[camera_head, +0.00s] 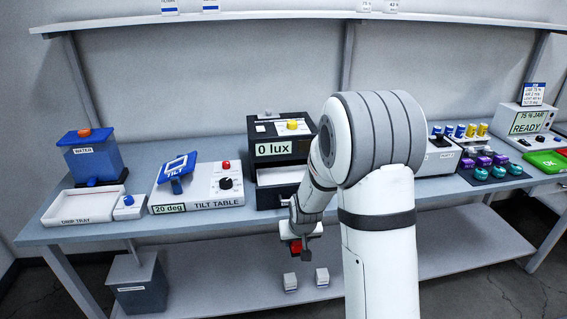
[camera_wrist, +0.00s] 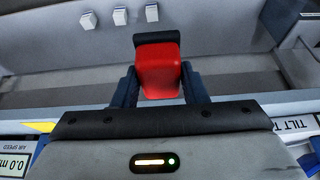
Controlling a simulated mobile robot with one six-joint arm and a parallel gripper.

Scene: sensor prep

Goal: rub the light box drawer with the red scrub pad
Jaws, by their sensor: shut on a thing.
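The red scrub pad (camera_wrist: 157,75) is between the fingers of my gripper (camera_wrist: 160,88) in the wrist view, with a dark piece at its far end. In the head view my gripper (camera_head: 297,240) hangs in front of the bench edge, and a bit of red pad (camera_head: 296,247) shows. The light box (camera_head: 283,133) is black, with a "0 lux" display and a yellow knob. Below the display, the light box drawer (camera_head: 276,178) appears open, with a pale inside and a dark front. My arm hides its right part. The pad is below the drawer in the picture; I see no contact.
A tilt table (camera_head: 222,194), a drip tray (camera_head: 75,207) and a blue water tank (camera_head: 90,160) stand left on the bench. Small white blocks (camera_head: 290,281) lie on the lower shelf (camera_head: 220,285). Vials and a green OK pad (camera_head: 546,161) are at right.

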